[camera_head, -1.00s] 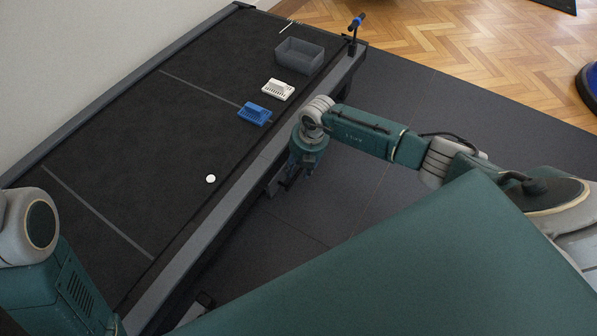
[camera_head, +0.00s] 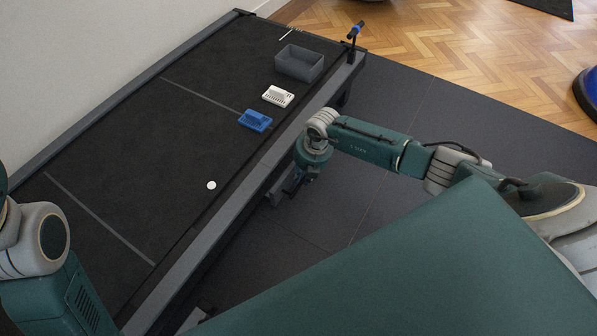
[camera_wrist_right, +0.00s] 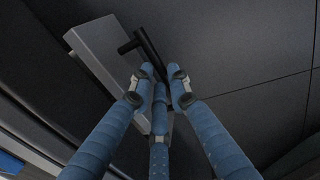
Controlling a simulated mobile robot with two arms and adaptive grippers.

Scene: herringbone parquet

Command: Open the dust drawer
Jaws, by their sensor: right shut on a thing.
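The dust drawer's pale grey front (camera_wrist_right: 98,58) shows in the right wrist view, standing out from the dark side of the table. A black bar handle (camera_wrist_right: 147,48) sticks out from it. My right gripper (camera_wrist_right: 160,80) has its blue fingers closed around the handle's lower part. In the head view my right gripper (camera_head: 294,184) hangs beside the long table's near side, below the top. A small grey piece there may be the drawer front, mostly hidden. How far the drawer is out cannot be told. My left arm shows at the left edge, its gripper out of view.
The dark-topped table (camera_head: 130,130) carries a grey bin (camera_head: 300,63), a white brush-like block (camera_head: 278,96), a blue one (camera_head: 255,120) and a white disc or ball (camera_head: 211,185). Dark floor mat (camera_head: 390,100) lies clear beside the table, with parquet (camera_head: 450,40) beyond.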

